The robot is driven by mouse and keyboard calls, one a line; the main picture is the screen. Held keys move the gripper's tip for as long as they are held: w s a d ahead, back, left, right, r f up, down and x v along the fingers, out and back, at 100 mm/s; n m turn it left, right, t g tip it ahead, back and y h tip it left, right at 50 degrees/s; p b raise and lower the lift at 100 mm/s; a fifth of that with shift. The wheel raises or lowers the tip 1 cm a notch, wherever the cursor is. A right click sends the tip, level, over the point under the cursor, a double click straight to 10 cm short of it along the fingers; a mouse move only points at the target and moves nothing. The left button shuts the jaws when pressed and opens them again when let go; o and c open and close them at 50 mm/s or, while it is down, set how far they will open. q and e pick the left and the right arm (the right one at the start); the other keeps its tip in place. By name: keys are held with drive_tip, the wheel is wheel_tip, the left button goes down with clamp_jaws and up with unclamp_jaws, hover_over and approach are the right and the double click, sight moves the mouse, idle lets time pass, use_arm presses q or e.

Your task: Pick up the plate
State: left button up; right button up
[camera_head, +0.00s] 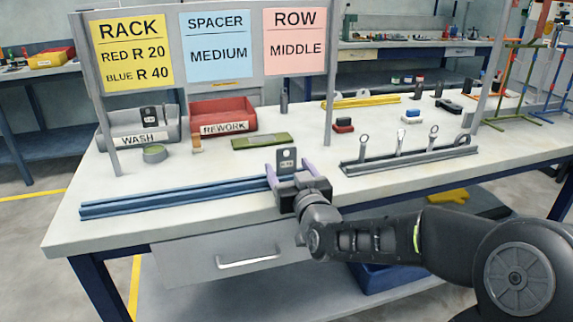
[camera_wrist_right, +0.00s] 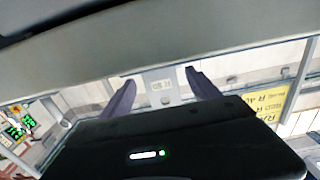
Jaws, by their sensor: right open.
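A small dark grey plate (camera_head: 287,159) with a pale label and a round mark stands upright at the right end of the blue rail (camera_head: 180,197). My right gripper (camera_head: 289,171) is open, with one purple finger on each side of this plate. In the right wrist view the plate (camera_wrist_right: 160,87) shows between the two spread fingers, with gaps on both sides. I cannot tell whether its lower edge sits in the rail. A similar plate (camera_head: 149,114) stands in the grey WASH bin (camera_head: 128,137). My left gripper is not in view.
A grey rail (camera_head: 410,160) with several upright ringed pieces lies right of my gripper. A sign board (camera_head: 205,50) on posts rises at the back left.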

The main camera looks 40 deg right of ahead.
sight(286, 165)
drive_tip(key=x, duration=0.4)
drive_tip(key=shift+w+d, duration=0.15)
drive_tip(key=shift+w, duration=0.2)
drive_tip(key=shift+c, duration=0.3)
clamp_jaws()
idle(0.5)
